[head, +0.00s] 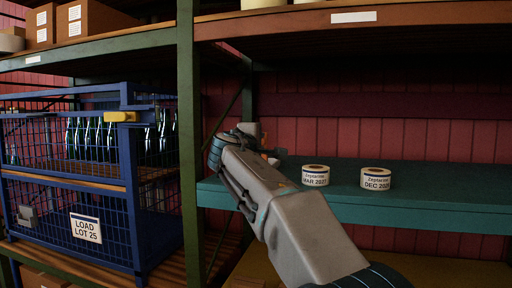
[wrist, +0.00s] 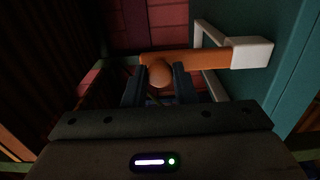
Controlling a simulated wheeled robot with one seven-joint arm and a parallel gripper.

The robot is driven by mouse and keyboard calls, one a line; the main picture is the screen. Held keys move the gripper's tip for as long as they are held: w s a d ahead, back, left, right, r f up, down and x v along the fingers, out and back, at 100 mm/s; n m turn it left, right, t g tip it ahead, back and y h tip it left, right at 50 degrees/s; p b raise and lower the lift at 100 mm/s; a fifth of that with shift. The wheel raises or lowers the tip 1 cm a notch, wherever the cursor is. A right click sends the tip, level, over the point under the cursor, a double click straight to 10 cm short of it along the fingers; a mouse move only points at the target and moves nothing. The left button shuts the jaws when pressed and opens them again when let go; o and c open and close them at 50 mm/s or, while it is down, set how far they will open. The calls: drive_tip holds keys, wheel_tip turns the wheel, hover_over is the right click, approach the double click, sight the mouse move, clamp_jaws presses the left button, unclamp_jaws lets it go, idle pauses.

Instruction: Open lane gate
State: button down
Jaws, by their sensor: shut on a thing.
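My gripper (wrist: 159,88) has its two dark fingers on either side of a round orange knob (wrist: 160,73) and is shut on it. The knob sits at the end of an orange bar (wrist: 205,59), apparently the lane gate, which runs right to a white bracket (wrist: 250,52) beside the teal shelf. In the head view my arm reaches to the teal shelf's left end and largely hides the fingertips and the bar. A pale part (head: 250,130) and a bit of orange show just past the wrist.
The teal shelf (head: 440,205) carries two label rolls, MAR 2027 (head: 315,175) and DEC 2026 (head: 376,178). A green post (head: 187,130) stands left of my arm. A blue cage (head: 130,190) with bottles and a yellow latch (head: 120,117) is farther left.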

idle(0.3)
drive_tip(key=c, duration=1.2)
unclamp_jaws()
drive_tip(key=shift+o, duration=0.2)
drive_tip(key=shift+s, duration=0.1)
drive_tip(key=b+v, duration=0.2)
drive_tip(key=v, duration=1.1)
drive_tip(key=shift+s+a, duration=0.15)
drive_tip(key=shift+s, duration=0.15)
drive_tip(key=s+d+f+m+g+p, duration=0.35)
drive_tip(key=d+f+p, duration=0.25)
drive_tip(key=d, duration=0.3)
drive_tip(key=s+d+f+m+g+p, duration=0.3)
drive_tip(key=d+f+g+p, duration=0.25)
drive_tip(key=d, duration=0.35)
drive_tip(key=s+d+f+m+g+y+p, duration=0.2)
drive_tip(key=s+f+m+g+p, duration=0.1)
drive_tip(key=s, duration=0.6)
drive_tip(key=s+d+f+m+g+y+p, duration=0.2)
drive_tip(key=s+f+m+p, duration=0.4)
drive_tip(key=s, duration=0.4)
drive_tip(key=shift+s+d+f+g+p, duration=0.2)
drive_tip(key=shift+d+f+g+p, duration=0.2)
drive_tip(key=shift+f+p, duration=0.1)
